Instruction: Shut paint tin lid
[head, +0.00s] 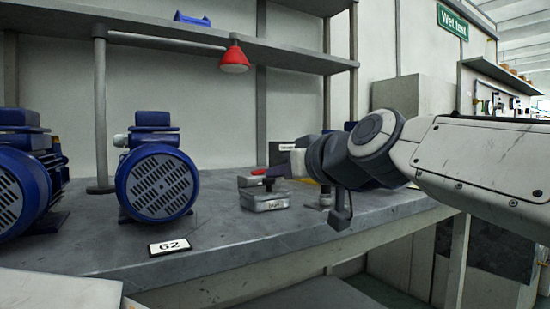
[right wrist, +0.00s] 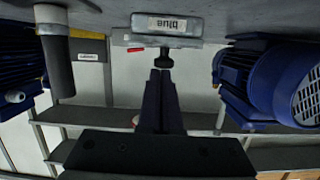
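The paint tin (head: 265,202) is a low grey metal box with a label on its front, standing on the grey bench. In the upside-down right wrist view, the tin (right wrist: 190,26) reads "blue". A dark knob (right wrist: 163,60) stands on its top, above a pale lid-like plate (right wrist: 122,40). Whether the lid is fully seated is hard to tell. My right gripper (right wrist: 161,74) has its fingers together, with the tips right at the knob; contact is unclear. In the head view, its wrist comes in from the right and partly hides the area behind. My left gripper is not in view.
Blue motor pumps (head: 158,183) stand to the left on the bench (head: 225,240). A card marked 62 (head: 170,247) lies near the front edge. A red lamp (head: 234,60) hangs from the shelf above. The bench in front of the tin is clear.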

